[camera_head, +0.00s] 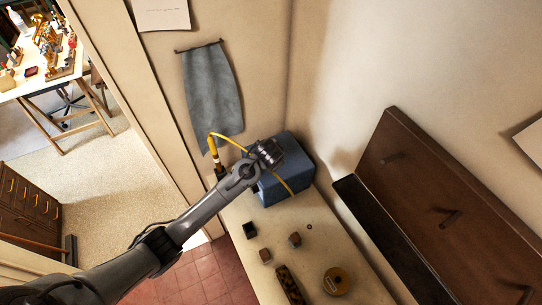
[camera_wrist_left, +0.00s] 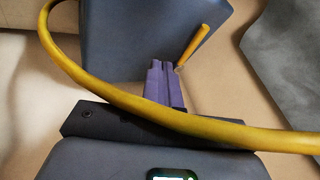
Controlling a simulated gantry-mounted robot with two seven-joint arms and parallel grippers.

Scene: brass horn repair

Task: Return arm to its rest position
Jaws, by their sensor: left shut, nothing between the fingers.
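My left arm reaches in from the lower left in the head view. Its wrist end is over the blue box (camera_head: 287,172), and the fingers are hard to make out there. In the left wrist view my left gripper (camera_wrist_left: 163,66) has its two fingers together with nothing between them. The blue box (camera_wrist_left: 120,35) is beyond the fingertips. A yellow hose (camera_wrist_left: 110,95) curves across in front of the gripper body. A short yellow rod (camera_wrist_left: 194,44) shows just right of the fingertips. My right gripper is in neither view.
The yellow hose (camera_head: 229,139) loops beside my wrist in the head view. The bench (camera_head: 240,213) holds small dark blocks (camera_head: 250,230), a round tin (camera_head: 336,281) and a dark strip (camera_head: 288,284). A grey cloth (camera_head: 211,90) hangs on the wall. A brown peg board (camera_head: 440,195) stands right.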

